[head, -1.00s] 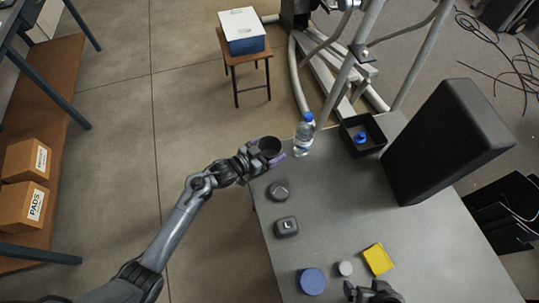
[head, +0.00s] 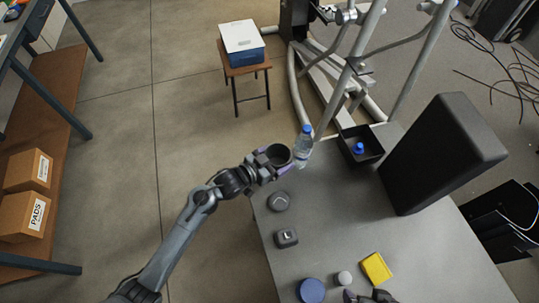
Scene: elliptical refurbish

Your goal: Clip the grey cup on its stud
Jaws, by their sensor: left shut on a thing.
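The dark grey cup (head: 278,154) is held at the table's far left corner, its round opening facing up toward the camera. My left gripper (head: 281,168), with purple fingertips, is shut on it. The cup is close to the water bottle (head: 302,148), just left of it in the head view; I cannot tell whether they touch. Only the top of my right gripper (head: 370,297) shows at the bottom edge, and its fingers are too cut off to read. I cannot make out the stud; the elliptical machine's grey frame (head: 352,82) stands beyond the table.
On the grey table (head: 345,220) lie a black tray (head: 372,153) holding a blue-capped item, a large black padded block (head: 440,155), two small dark items, a blue disc (head: 311,290), a grey disc and a yellow block (head: 376,267). The table's middle is clear.

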